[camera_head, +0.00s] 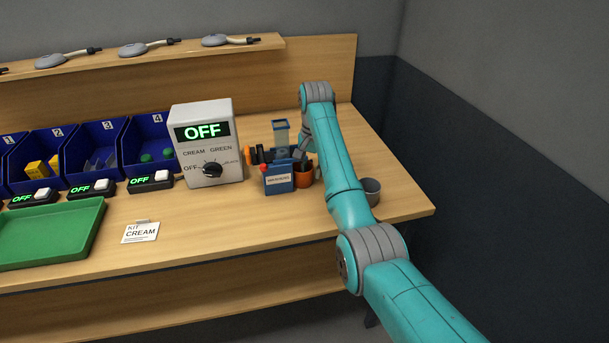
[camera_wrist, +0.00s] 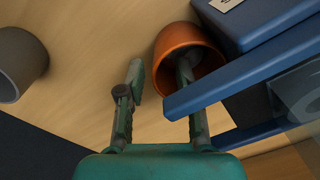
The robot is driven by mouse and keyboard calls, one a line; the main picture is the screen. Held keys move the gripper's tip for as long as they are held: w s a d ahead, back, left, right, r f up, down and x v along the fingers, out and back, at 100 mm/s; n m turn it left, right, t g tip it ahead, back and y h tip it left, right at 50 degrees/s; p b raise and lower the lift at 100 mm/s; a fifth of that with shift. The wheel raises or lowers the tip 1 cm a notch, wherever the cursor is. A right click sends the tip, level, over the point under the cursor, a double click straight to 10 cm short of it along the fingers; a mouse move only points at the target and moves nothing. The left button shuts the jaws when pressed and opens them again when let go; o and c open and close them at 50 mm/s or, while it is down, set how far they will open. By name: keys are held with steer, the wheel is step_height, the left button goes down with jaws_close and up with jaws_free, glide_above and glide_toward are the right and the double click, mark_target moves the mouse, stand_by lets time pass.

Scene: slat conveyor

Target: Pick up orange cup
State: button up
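The orange cup (camera_head: 304,181) stands on the wooden bench beside a blue labelled box. In the wrist view the orange cup (camera_wrist: 172,42) shows at top centre with its opening toward the camera. My gripper (camera_wrist: 160,72) is open. Its right finger reaches over the cup's opening and appears to be inside it; the left finger is outside the cup, with a gap to the wall. In the head view my gripper is largely hidden behind the box and my arm.
The blue box (camera_head: 279,180) is close to the cup; it also shows in the wrist view (camera_wrist: 240,28). A clear blue-rimmed container (camera_head: 281,132) stands behind. A grey cup (camera_head: 371,192) stands to the right. A control box (camera_head: 207,145) reading OFF is left.

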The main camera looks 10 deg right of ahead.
steer(key=shift+f, duration=0.3)
jaws_close()
steer(key=shift+r, duration=0.1)
